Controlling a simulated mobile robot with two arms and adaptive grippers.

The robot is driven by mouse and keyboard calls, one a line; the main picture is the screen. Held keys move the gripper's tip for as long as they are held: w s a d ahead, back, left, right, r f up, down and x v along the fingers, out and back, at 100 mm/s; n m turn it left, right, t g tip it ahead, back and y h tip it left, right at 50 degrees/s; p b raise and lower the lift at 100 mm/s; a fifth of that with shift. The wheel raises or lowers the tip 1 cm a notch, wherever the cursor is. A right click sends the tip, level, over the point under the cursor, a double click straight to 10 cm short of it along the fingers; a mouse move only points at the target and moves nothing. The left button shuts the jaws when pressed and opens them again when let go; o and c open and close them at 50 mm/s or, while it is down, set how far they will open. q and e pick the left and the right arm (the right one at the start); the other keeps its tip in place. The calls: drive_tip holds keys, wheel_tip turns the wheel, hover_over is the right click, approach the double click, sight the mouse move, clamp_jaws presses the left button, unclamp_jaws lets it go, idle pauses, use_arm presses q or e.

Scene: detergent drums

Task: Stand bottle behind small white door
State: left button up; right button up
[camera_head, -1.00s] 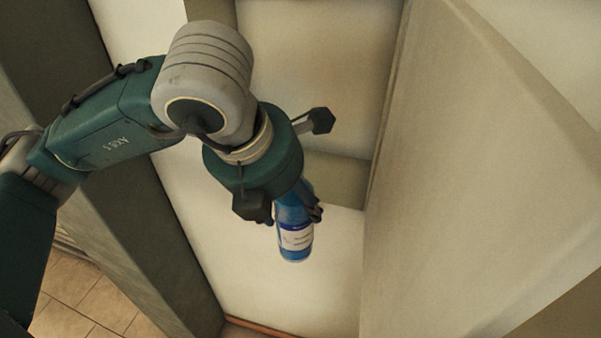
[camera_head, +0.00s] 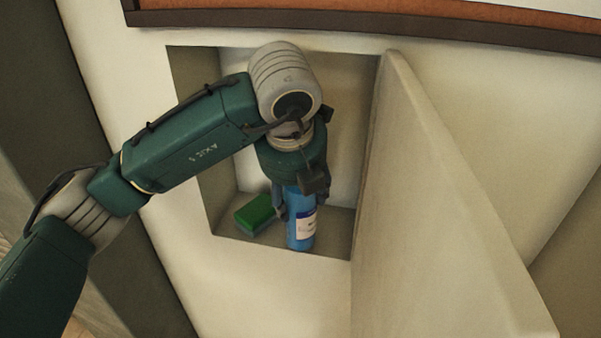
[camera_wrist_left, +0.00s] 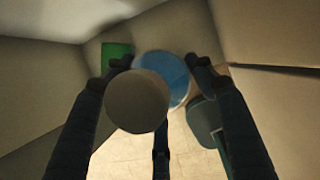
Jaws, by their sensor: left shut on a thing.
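The blue bottle (camera_head: 301,222) with a white label is upright in the head view, at the front of a wall recess (camera_head: 347,225). My left gripper (camera_head: 295,200) is shut on its upper part from above. In the left wrist view the bottle's round grey top (camera_wrist_left: 137,101) and blue body (camera_wrist_left: 166,72) show between the fingers (camera_wrist_left: 160,75). The small white door (camera_head: 425,200) stands swung open to the right of the recess. I cannot tell whether the bottle's base touches the recess floor. My right gripper is not in view.
A green sponge-like block (camera_head: 256,214) lies on the recess floor just left of the bottle; it also shows in the left wrist view (camera_wrist_left: 116,54). A red-brown framed panel (camera_head: 400,18) runs along the wall above. Free recess floor shows right of the bottle.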

use_arm(q)
drive_tip(key=w+p, duration=0.2)
drive_tip(key=w, duration=0.3)
drive_tip(key=shift+w+d+f+p, duration=0.1)
drive_tip(key=shift+d+f+p, duration=0.15)
drive_tip(key=shift+p, duration=0.15)
drive_tip(key=shift+f, duration=0.1)
drive_tip(key=o, duration=1.7)
